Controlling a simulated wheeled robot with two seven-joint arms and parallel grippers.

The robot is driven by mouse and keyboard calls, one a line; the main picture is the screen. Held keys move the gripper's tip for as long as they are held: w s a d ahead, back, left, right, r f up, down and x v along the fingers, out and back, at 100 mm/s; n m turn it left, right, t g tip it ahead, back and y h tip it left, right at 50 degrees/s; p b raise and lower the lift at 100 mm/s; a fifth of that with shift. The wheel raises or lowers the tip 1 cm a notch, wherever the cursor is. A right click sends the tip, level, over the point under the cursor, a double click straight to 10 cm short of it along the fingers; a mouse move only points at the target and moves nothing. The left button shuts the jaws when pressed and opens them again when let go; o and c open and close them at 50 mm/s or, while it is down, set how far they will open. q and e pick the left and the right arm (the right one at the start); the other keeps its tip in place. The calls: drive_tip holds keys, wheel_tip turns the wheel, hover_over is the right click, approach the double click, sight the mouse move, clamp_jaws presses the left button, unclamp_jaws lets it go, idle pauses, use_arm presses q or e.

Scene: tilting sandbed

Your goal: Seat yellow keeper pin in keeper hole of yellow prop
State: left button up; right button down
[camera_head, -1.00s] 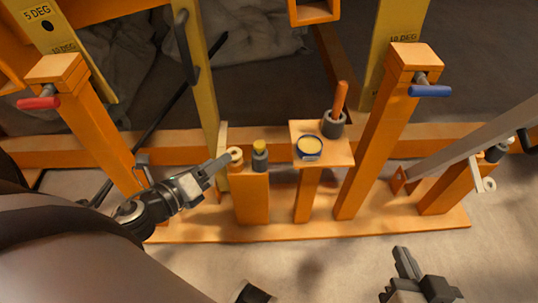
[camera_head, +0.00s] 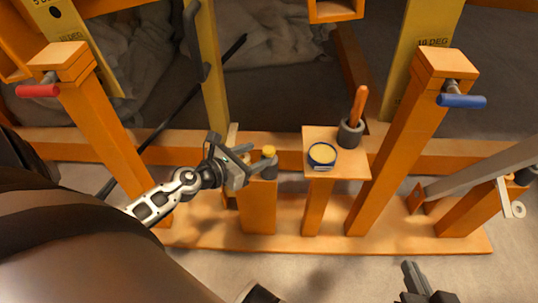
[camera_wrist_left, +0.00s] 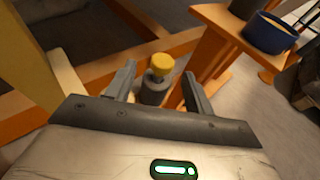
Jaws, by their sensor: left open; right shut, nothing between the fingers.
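The yellow keeper pin (camera_head: 269,151) shows as a yellow cap standing upright in a dark grey holder on a short orange post. In the left wrist view its yellow head (camera_wrist_left: 162,64) lies ahead, between the fingers in the picture; I cannot tell whether they touch it. My left gripper (camera_head: 247,155) is open just left of the pin. The yellow prop (camera_head: 214,85) stands upright behind the gripper. Its lower end and keeper hole are hidden by the gripper. My right gripper (camera_head: 414,276) is shut and empty at the lower right, away from the posts.
An orange stand (camera_head: 340,170) right of the pin bears a blue-rimmed bowl (camera_head: 322,156) and a grey cup (camera_head: 350,134) with an orange handle. Orange posts with a red handle (camera_head: 38,91) and a blue handle (camera_head: 462,101) flank the area.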

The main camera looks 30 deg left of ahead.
sight(266, 151)
use_arm(q)
drive_tip(key=x, duration=0.5)
drive_tip(key=shift+d, duration=0.25)
drive_tip(key=shift+c, duration=0.3)
drive_tip(key=shift+r, duration=0.1)
drive_tip(key=c, duration=1)
drive_tip(key=shift+o, duration=0.2)
